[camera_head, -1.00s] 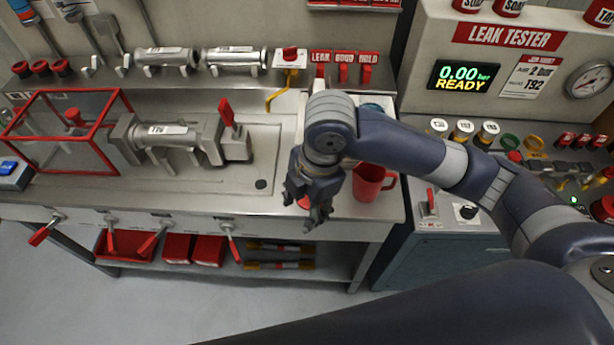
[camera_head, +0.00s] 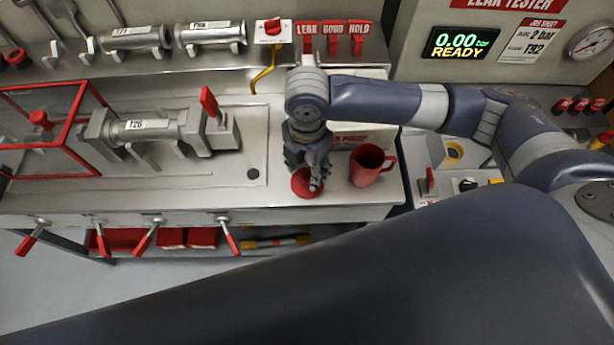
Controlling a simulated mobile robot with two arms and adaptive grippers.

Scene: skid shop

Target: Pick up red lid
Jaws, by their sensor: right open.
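The red lid (camera_head: 303,188) is a small round red piece on the steel bench near its front edge. My right gripper (camera_head: 308,179) points down right over the lid and hides part of it. Its fingers are open; I cannot tell whether they touch the lid. A red mug (camera_head: 368,166) stands upright to the right of the lid, with its handle to the right. My left gripper is not in view.
A clamped metal cylinder (camera_head: 150,130) with a red lever (camera_head: 209,101) lies left of my gripper. A red-framed guard (camera_head: 60,146) stands at the far left. The leak tester (camera_head: 480,75) stands at the right. Red-handled valves (camera_head: 228,238) line the bench front.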

